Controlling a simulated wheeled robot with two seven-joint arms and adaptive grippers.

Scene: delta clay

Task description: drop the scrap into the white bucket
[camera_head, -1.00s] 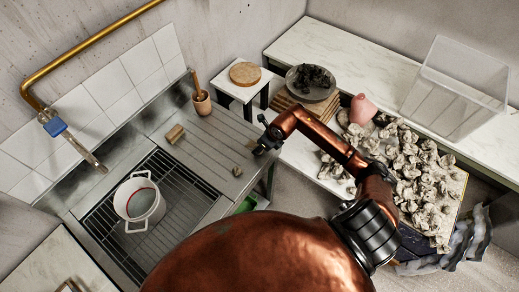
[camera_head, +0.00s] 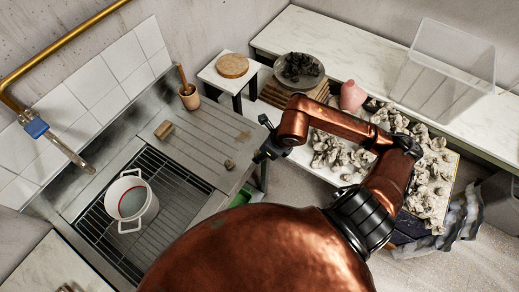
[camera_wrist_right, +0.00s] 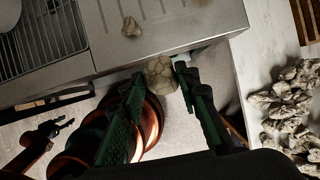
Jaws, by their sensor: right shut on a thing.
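The white bucket (camera_head: 132,200) stands upright on the grate of the sink at the left, with a reddish line inside its rim. My right gripper (camera_head: 265,150) is just past the right edge of the metal counter. In the right wrist view, my right gripper (camera_wrist_right: 157,82) is shut on a beige, cracked-looking scrap (camera_wrist_right: 160,74), close to the counter's edge. The head view does not clearly show this held scrap. Another small lump (camera_head: 229,164) lies on the counter and also shows in the wrist view (camera_wrist_right: 131,27). My left gripper (camera_wrist_right: 55,130) shows at the wrist view's left, its jaws unclear.
A wooden block (camera_head: 164,130) and a pot with a wooden tool (camera_head: 189,97) are on the counter (camera_head: 205,135). A stool (camera_head: 231,72) stands behind. Many clay pieces (camera_head: 435,170) cover a table at right, near a clear bin (camera_head: 440,75).

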